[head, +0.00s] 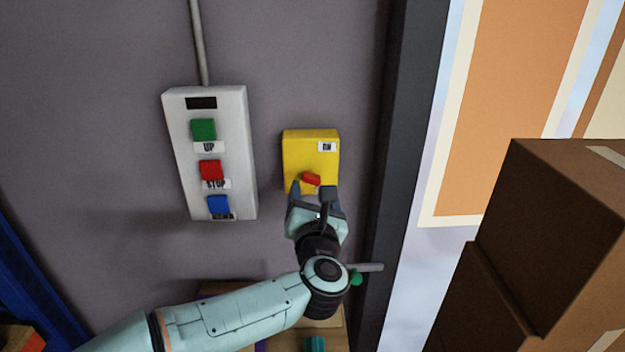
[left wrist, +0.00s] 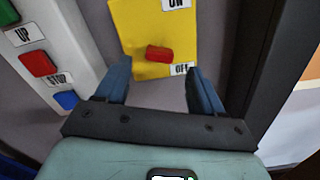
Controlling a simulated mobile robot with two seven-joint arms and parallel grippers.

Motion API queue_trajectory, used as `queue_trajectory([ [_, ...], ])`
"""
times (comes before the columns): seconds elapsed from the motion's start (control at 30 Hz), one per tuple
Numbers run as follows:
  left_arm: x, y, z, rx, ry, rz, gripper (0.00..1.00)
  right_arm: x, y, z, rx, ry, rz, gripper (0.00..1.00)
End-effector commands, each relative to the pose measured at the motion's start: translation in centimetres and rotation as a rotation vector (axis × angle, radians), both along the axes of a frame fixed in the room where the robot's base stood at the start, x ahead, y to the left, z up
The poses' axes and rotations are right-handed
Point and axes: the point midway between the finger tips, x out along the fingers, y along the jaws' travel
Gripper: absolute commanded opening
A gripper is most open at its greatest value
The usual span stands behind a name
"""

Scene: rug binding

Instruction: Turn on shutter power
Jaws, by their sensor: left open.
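A yellow power box (head: 305,150) is mounted on the grey wall, with a small red switch handle (head: 311,180) low on its face. In the left wrist view the red handle (left wrist: 159,54) lies nearly level, between an ON label (left wrist: 176,4) at the top and an OFF label (left wrist: 181,69) just below it. My left gripper (head: 315,190) is open at the lower part of the box. Its two blue fingers stand on either side below the handle, and nothing is between them. I cannot tell whether a finger touches the box. My right gripper is not in view.
A white control panel (head: 183,155) with green UP, red STOP and blue buttons hangs left of the yellow box. A dark door frame (head: 398,150) stands close on the right. Stacked brown boxes (head: 545,225) are at the far right.

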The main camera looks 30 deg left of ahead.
Motion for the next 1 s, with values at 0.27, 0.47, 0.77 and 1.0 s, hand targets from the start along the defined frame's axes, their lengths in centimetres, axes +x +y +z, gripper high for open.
queue_trajectory([
  [0.27, 3.3, 2.0, 0.1, 0.000, 0.000, 0.001, 0.68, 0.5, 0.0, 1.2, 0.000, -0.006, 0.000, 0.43],
  [0.47, 3.9, 2.4, 0.0, 0.001, 0.000, 0.000, 0.68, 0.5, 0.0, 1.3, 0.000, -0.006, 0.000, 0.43],
  [0.77, 3.8, 2.3, 0.0, 0.001, 0.000, -0.001, 0.32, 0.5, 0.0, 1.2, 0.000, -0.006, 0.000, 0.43],
  [1.0, 3.8, 2.3, 0.0, 0.017, 0.009, 0.000, 0.12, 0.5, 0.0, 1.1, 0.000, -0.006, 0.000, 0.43],
])
